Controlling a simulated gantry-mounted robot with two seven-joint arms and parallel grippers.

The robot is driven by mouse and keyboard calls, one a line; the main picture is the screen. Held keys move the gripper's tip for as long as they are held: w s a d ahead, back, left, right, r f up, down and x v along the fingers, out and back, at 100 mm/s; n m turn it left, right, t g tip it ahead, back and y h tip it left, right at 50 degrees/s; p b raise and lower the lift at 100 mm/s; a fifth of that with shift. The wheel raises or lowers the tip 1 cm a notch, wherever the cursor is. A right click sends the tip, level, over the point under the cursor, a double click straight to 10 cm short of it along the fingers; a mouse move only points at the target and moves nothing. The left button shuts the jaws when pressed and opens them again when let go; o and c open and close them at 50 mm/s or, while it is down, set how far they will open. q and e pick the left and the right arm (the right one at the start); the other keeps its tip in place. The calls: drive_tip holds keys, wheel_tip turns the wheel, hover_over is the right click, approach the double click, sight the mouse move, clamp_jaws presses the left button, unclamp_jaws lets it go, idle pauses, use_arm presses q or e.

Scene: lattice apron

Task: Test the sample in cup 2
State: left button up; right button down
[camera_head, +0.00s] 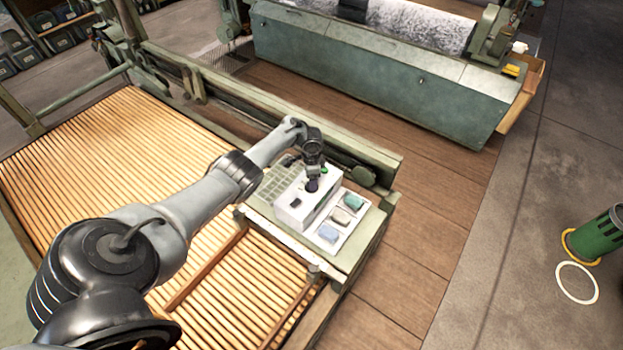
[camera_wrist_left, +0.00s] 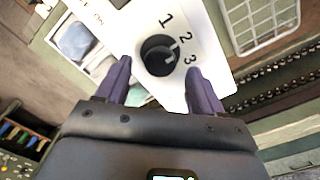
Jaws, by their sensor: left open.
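A white tester box (camera_head: 294,205) sits on the corner of the machine's bench. In the left wrist view it shows a round black knob (camera_wrist_left: 158,55) with the numbers 1, 2 and 3 around its right side. A pale mark on the knob faces the 2 and 3 side; I cannot tell exactly which number. My left gripper (camera_head: 313,185) is over the box, and its open purple fingers (camera_wrist_left: 159,66) stand either side of the knob. Beside the box, a white tray holds a teal sample (camera_head: 354,201), a beige-grey sample (camera_head: 341,216) and a blue sample (camera_head: 328,233). My right gripper is out of view.
A green button (camera_head: 324,170) is on the box's far end. A pale grid rack (camera_wrist_left: 262,22) lies beside the box. The slatted wooden apron (camera_head: 120,140) spreads under my left arm. A large green machine (camera_head: 370,70) stands behind, across brown floorboards.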

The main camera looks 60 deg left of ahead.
use_arm(q)
wheel_tip(320, 180, up, 9)
drive_tip(key=p, duration=0.3)
drive_tip(key=shift+f, duration=0.2)
drive_tip(key=shift+f, duration=0.1)
